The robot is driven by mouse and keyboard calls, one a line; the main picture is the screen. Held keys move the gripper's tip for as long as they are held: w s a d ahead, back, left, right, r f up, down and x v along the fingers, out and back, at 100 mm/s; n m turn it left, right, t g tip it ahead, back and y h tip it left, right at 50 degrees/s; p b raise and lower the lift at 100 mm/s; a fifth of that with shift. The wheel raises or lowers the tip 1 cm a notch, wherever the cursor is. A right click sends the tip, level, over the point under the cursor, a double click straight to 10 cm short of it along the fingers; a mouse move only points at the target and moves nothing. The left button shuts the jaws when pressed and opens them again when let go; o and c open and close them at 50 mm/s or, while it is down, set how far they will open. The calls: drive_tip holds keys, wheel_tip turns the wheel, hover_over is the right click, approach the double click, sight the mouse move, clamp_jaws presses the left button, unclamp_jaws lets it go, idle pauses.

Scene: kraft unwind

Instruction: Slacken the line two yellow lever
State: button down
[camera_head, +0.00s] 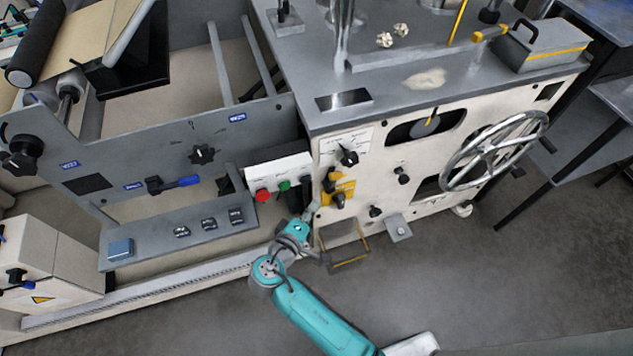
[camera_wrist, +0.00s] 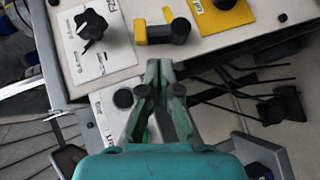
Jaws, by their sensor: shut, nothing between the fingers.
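On the cream front panel, yellow fittings with black knobs (camera_head: 344,186) sit below a black dial. In the wrist view, a yellow lever-like piece (camera_wrist: 155,35) with a round black knob is just beyond my fingertips, with a small gap between. A second yellow plate (camera_wrist: 226,14) with a black knob lies to its right; its label is unreadable. I cannot tell which one is line two. My gripper (camera_wrist: 160,66) is shut and empty; in the head view it is just below the yellow fittings (camera_head: 312,213).
A button box (camera_head: 280,176) with red and green buttons is beside the gripper. A black dial (camera_wrist: 92,28) on a white scale plate sits left in the wrist view. A large handwheel (camera_head: 494,150) juts out at right. The floor (camera_head: 480,285) at lower right is clear.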

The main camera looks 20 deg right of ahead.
sight(330, 175)
drive_tip(key=w+d+r+t, duration=0.1)
drive_tip(key=w+d, duration=0.4)
drive_tip(key=w, duration=0.2)
drive_tip(key=shift+d, duration=0.15)
idle(0.3)
drive_tip(key=shift+d, duration=0.1)
drive_tip(key=shift+s+d, duration=0.1)
drive_tip(key=shift+d, duration=0.6)
drive_tip(key=shift+r, duration=0.1)
